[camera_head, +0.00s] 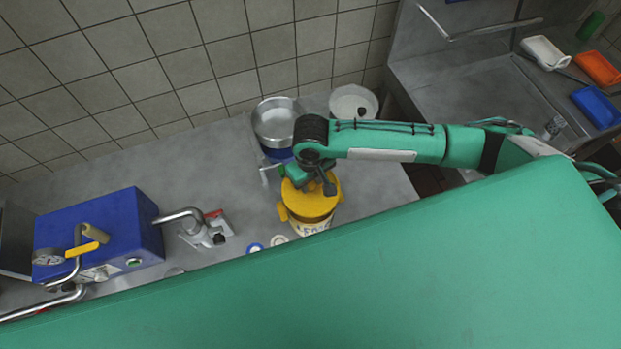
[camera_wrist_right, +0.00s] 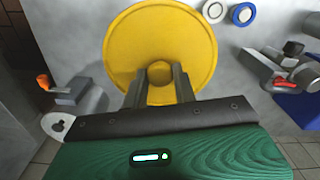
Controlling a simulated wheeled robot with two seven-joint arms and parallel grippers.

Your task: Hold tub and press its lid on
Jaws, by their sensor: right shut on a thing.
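The round yellow lid (camera_head: 322,206) is at the top of the tub (camera_head: 312,229), which has a pale label with dark letters. I cannot tell whether the lid is fully seated or slightly raised. My right gripper (camera_head: 318,187) is over the lid, coming from the back right. In the right wrist view the lid (camera_wrist_right: 125,45) faces the camera, and the two fingers of my right gripper (camera_wrist_right: 160,84) are shut on its small central knob (camera_wrist_right: 160,96). The tub is hidden under the lid there. My left gripper is not in view.
A metal pot (camera_head: 277,122) and a white round container (camera_head: 354,104) stand behind the tub. A metal clamp-like tool (camera_head: 208,233) and a blue machine (camera_head: 105,236) are farther left. Bare counter lies between.

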